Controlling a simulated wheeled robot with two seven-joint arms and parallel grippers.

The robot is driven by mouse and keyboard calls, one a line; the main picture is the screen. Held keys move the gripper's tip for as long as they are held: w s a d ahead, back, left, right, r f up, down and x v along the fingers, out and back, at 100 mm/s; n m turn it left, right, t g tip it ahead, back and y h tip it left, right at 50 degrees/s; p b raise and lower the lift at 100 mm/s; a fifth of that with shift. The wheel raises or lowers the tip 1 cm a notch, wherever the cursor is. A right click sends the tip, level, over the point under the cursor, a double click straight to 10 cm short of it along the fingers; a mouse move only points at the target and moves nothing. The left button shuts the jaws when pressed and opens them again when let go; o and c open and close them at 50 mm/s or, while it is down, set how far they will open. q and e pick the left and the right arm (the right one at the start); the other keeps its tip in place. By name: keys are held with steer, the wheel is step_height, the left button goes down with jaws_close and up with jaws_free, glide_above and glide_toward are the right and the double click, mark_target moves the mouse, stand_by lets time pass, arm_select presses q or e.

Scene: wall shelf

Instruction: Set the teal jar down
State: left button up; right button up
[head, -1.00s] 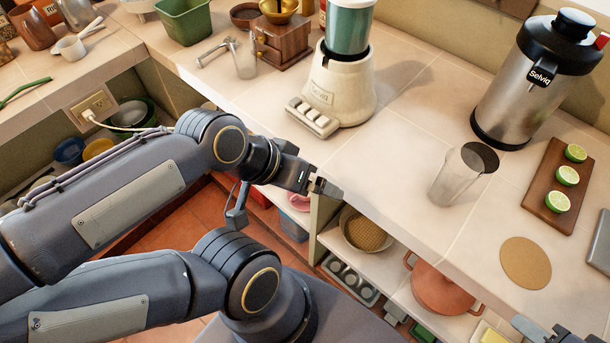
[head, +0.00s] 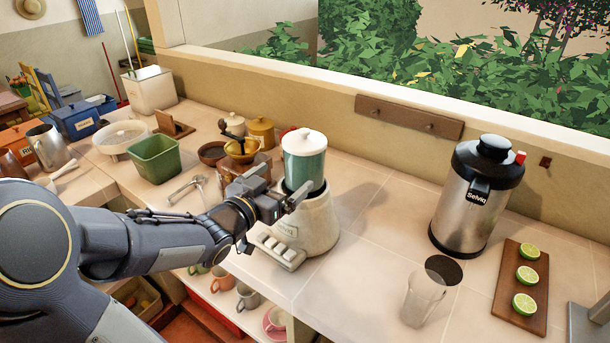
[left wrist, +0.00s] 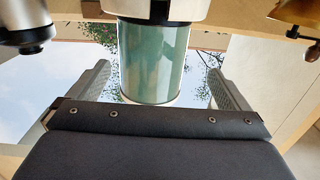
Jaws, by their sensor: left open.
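The teal jar (head: 304,165) with a white lid stands upright in the cream appliance base (head: 315,222) on the counter. My left gripper (head: 284,179) is open at the jar's left side, near its lower half. In the left wrist view the teal jar (left wrist: 152,60) appears between the two spread fingers (left wrist: 158,70), with visible room on both sides. No finger is seen closed on it. My right gripper is not in view.
A wooden grinder (head: 243,160) stands close behind my left gripper. A green tub (head: 155,160) is at the left. A glass (head: 422,298), a steel urn (head: 478,200) and a board with limes (head: 508,308) are at the right. Counter between base and glass is clear.

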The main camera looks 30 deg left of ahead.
mark_target(305, 150)
arm_select(q)
steer(key=shift+w+d+r, duration=0.15)
steer(key=shift+w+r, duration=0.1)
steer(key=shift+w, duration=0.3)
steer(key=w, duration=0.2)
steer(key=w+p, duration=0.1)
steer(key=w, duration=0.1)
steer(key=w+d, duration=0.1)
steer(key=w, duration=0.1)
steer(key=shift+w+p, duration=0.3)
steer(key=shift+w, duration=0.1)
steer(key=c, duration=1.3)
steer(key=shift+r, duration=0.15)
steer(key=shift+c, duration=1)
steer(key=shift+r, duration=0.4)
step_height(305, 150, up, 2)
steer(key=shift+r+t, duration=0.15)
steer(key=shift+t, duration=0.15)
steer(key=s+r, duration=0.1)
steer(key=s+d+r, duration=0.1)
steer(key=r, duration=0.1)
steer(key=s+d+r, duration=0.1)
steer(key=r, duration=0.1)
steer(key=shift+s+d+r, duration=0.2)
steer(key=shift+s, duration=0.15)
steer(key=s+d+r, duration=0.4)
steer(key=s+d, duration=0.1)
steer(key=s, duration=0.3)
steer(key=shift+s+r, duration=0.2)
steer(key=shift+r, duration=0.05)
